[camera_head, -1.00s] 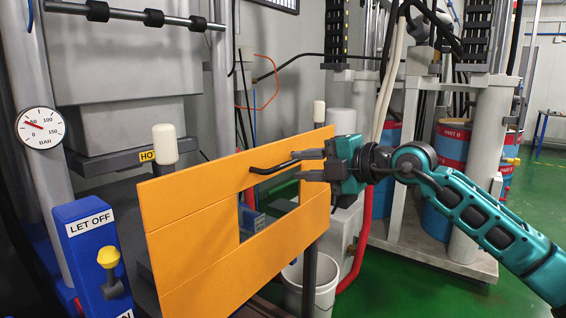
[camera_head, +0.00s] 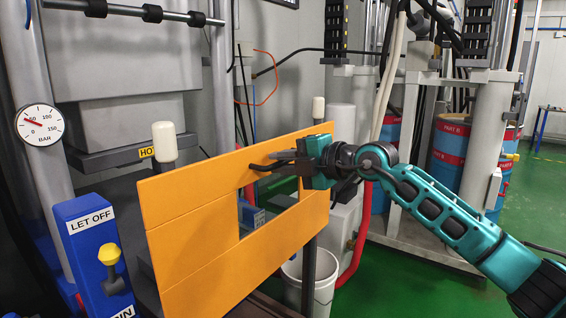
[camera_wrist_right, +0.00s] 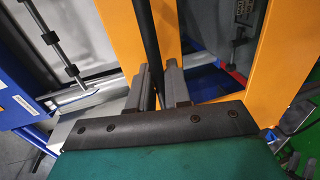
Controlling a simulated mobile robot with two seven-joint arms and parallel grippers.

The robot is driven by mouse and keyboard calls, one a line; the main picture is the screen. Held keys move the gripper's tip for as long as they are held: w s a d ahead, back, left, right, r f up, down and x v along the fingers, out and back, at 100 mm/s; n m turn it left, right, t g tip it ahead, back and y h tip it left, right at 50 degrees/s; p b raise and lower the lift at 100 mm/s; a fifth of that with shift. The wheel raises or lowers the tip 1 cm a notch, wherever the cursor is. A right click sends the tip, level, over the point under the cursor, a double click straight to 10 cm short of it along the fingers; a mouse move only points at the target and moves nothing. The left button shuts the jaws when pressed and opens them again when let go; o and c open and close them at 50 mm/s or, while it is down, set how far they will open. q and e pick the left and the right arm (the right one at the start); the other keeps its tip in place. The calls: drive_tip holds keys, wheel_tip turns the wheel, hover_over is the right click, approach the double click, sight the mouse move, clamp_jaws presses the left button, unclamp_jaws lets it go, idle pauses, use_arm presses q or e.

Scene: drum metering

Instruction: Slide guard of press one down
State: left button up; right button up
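The guard of press one is an orange slatted panel (camera_head: 190,225) with a rectangular window, standing upright in front of the press. A black bar handle (camera_head: 260,166) sticks out from its upper slat. My right gripper (camera_head: 284,161) is at this handle, in front of the guard above the window. In the right wrist view the black handle (camera_wrist_right: 149,45) runs between the two grey fingers (camera_wrist_right: 159,82). I cannot tell whether they press on it. Orange guard parts (camera_wrist_right: 97,45) show on both sides of the handle there. My left gripper is not in view.
A blue LET OFF box (camera_head: 88,235) with a yellow knob (camera_head: 109,256) stands at the lower left beside a pressure gauge (camera_head: 40,124). A white bucket (camera_head: 322,275) and a red hose (camera_head: 362,245) are behind the guard.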

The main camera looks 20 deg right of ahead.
sight(269, 206)
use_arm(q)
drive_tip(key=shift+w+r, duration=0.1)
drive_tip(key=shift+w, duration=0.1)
use_arm(e)
clamp_jaws()
wheel_tip(269, 206, down, 10)
drive_tip(key=b, duration=0.3)
use_arm(q)
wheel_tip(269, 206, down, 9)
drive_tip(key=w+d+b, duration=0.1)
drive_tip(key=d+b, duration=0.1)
drive_tip(key=b, duration=0.8)
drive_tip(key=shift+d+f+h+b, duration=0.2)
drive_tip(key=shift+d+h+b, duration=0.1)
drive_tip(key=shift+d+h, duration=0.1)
use_arm(e)
wheel_tip(269, 206, down, 28)
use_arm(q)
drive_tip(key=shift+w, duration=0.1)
use_arm(e)
drive_tip(key=shift+s, duration=0.15)
drive_tip(key=o, duration=0.5)
unclamp_jaws()
drive_tip(key=shift+r, duration=0.1)
drive_tip(key=shift+r, duration=0.1)
